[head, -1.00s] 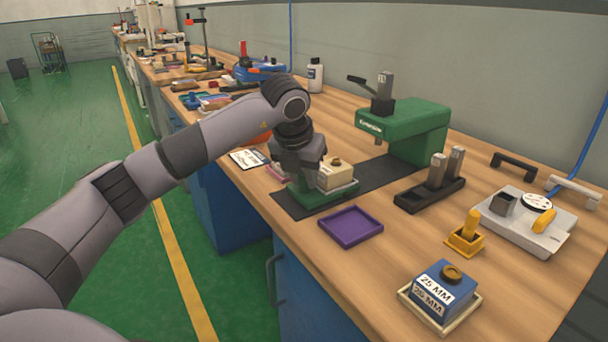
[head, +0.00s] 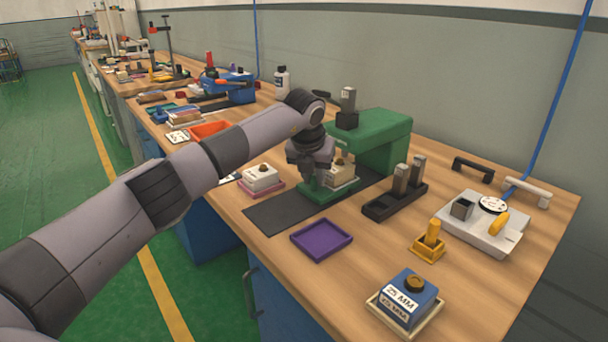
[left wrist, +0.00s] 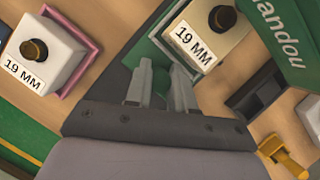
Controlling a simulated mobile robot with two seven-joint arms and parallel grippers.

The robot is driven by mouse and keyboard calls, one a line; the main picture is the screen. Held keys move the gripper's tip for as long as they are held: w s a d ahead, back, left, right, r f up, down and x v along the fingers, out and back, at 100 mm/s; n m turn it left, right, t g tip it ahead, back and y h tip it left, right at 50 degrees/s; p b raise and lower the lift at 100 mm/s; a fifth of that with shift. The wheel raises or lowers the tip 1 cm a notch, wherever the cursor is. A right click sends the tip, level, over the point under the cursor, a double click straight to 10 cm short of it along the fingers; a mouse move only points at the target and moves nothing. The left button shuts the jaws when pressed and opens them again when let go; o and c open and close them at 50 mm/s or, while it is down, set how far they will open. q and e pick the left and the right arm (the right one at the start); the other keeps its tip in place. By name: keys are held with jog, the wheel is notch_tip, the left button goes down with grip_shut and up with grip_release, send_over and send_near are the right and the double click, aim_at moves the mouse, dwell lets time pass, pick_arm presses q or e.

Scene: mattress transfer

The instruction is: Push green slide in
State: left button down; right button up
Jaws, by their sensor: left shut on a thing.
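The green slide (head: 318,192) is a flat green tray carrying a beige block (head: 341,173). It lies on the dark mat, with its inner end at the green press (head: 375,135). My left gripper (head: 308,181) is low at the outer end of the slide. In the left wrist view its fingers (left wrist: 161,88) are shut on a small green part of the slide (left wrist: 143,54). The beige block shows there with a "19 MM" label (left wrist: 194,44). The arm hides part of the press front in the head view. My right gripper is not in view.
A white 19 MM block (head: 262,176) on a pink tray stands left of the mat (head: 275,212). An empty purple tray (head: 321,240) is in front. A black holder (head: 395,201), yellow stand (head: 428,247) and blue 25 MM block (head: 409,293) stand to the right.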

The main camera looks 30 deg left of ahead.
pick_arm(q)
jog(key=shift+w+d+p, duration=0.25)
jog(key=shift+w+d, duration=0.05)
jog(key=shift+w, duration=0.35)
jog(key=shift+w+d+p, duration=0.25)
jog(key=shift+w, duration=0.4)
jog(key=shift+r, duration=0.1)
jog(key=shift+w+r, duration=0.1)
jog(key=c, duration=1.2)
grip_release()
jog(key=shift+c, duration=0.2)
jog(key=shift+w, duration=0.15)
jog(key=v, duration=0.7)
